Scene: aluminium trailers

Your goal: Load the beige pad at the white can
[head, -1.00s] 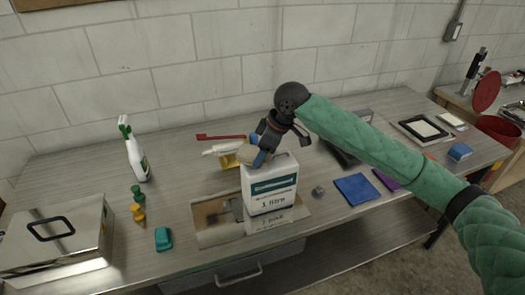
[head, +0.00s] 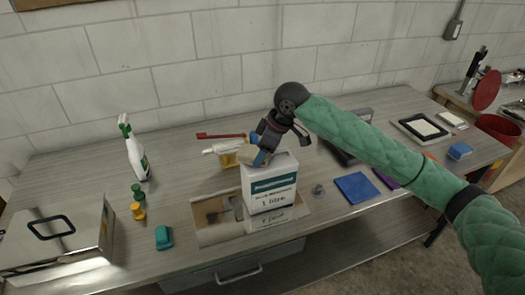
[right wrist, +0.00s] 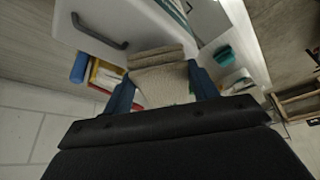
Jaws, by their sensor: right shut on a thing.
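The white can (head: 270,190), labelled "1 litre", stands upright on a mat near the middle of the bench. My right gripper (head: 262,148) is over the can's top left edge, shut on the beige pad (head: 259,158). In the right wrist view the pad (right wrist: 160,82) sits between the two blue fingers of my right gripper (right wrist: 162,90). The can's top with its dark handle (right wrist: 98,32) lies just beyond the pad. I cannot tell whether the pad touches the can. My left gripper is not in view.
A teal block (head: 163,237) lies in front. A yellow container (head: 226,158) is behind the can.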

